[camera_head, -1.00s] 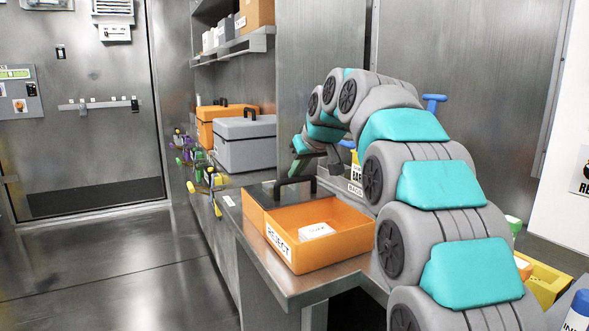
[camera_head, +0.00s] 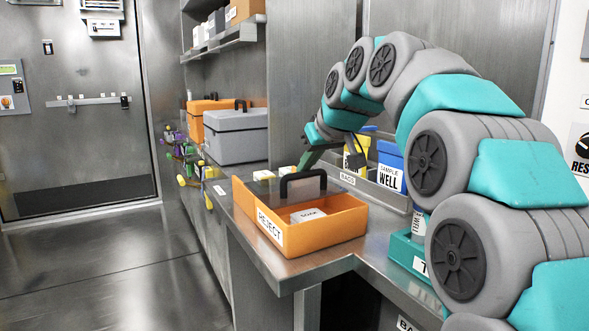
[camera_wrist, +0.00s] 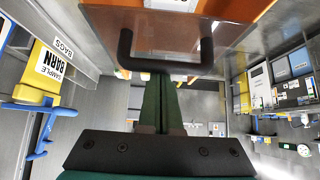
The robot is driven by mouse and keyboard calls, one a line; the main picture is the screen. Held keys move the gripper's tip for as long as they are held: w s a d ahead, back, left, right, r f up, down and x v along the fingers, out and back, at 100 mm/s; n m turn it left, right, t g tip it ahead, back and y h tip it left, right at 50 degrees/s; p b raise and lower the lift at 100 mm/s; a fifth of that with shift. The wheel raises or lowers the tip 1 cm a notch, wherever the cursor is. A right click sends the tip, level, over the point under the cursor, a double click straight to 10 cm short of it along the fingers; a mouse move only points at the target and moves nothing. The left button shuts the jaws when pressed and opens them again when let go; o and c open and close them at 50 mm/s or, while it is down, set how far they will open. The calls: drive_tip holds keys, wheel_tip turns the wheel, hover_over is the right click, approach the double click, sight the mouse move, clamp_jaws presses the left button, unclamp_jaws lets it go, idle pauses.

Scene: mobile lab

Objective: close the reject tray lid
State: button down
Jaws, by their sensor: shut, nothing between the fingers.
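The orange reject tray (camera_head: 335,232) stands on the steel bench, with a REJECT label on its front left side. A clear lid panel (camera_wrist: 232,38) with a black handle (camera_head: 303,178) shows at the tray's rear part. The front part looks uncovered, with a white card (camera_head: 307,215) inside. My gripper (camera_head: 304,166) is shut and empty, just behind the handle in the head view. In the wrist view, my closed fingers (camera_wrist: 160,80) reach the bar of the black handle (camera_wrist: 165,66). I cannot tell whether they touch it.
A grey case (camera_head: 236,135) and an orange case (camera_head: 200,110) stand farther back left. Yellow and blue sample bins (camera_head: 390,165) stand behind my arm. A teal rack (camera_head: 405,250) is right of the tray. The floor at left is clear.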

drive_tip(key=s+d+b, duration=0.1)
drive_tip(key=s+d, duration=0.3)
drive_tip(key=s, duration=0.2)
drive_tip(key=shift+b, duration=0.4)
drive_tip(key=shift+f, duration=0.15)
drive_tip(key=shift+w, duration=0.1)
